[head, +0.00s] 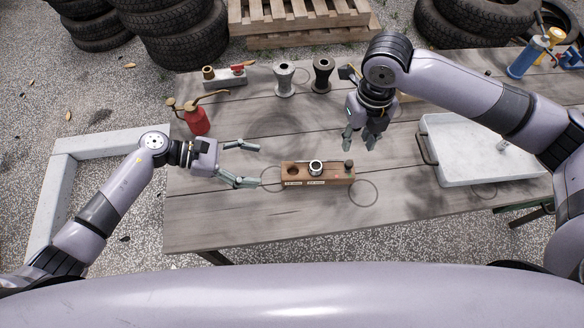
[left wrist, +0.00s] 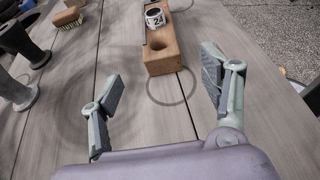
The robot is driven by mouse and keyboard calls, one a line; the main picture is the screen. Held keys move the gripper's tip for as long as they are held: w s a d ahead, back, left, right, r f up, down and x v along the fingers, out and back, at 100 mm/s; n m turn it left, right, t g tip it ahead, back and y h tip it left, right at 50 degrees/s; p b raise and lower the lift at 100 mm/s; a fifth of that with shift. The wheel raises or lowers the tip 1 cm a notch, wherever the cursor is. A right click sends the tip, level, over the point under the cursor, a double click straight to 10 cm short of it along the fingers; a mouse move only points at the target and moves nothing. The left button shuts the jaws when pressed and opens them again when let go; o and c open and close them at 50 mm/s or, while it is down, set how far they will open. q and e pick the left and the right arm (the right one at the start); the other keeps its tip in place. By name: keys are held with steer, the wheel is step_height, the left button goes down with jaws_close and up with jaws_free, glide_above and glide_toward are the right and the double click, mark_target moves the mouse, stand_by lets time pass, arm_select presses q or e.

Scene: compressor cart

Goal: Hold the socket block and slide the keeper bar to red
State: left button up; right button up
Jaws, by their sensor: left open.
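The socket block (head: 292,183) is a wooden block lying lengthwise on the table, with an empty round hole at its left end. A pale metal ring or socket (head: 315,167) sits in its middle, and a small dark knob (head: 348,164) stands at its right end. I cannot clearly make out the keeper bar. The left wrist view shows the block (left wrist: 162,60) ahead, its hole end nearest. My left gripper (head: 257,164) is open and empty, just left of the block, apart from it. My right gripper (head: 359,143) appears open and empty, behind the block's right end.
A white tray (head: 470,170) with a dark handle lies at the right. A red oil can (head: 196,121), a valve fitting (head: 224,77) and two flared grey pieces (head: 284,80) stand along the back left. The table (head: 225,215) is clear in front of the block.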

mark_target(299, 172)
arm_select(q)
steer(key=x, duration=1.1)
steer(key=shift+d+f, duration=0.1)
steer(key=shift+d, duration=0.2)
steer(key=shift+c, duration=0.4)
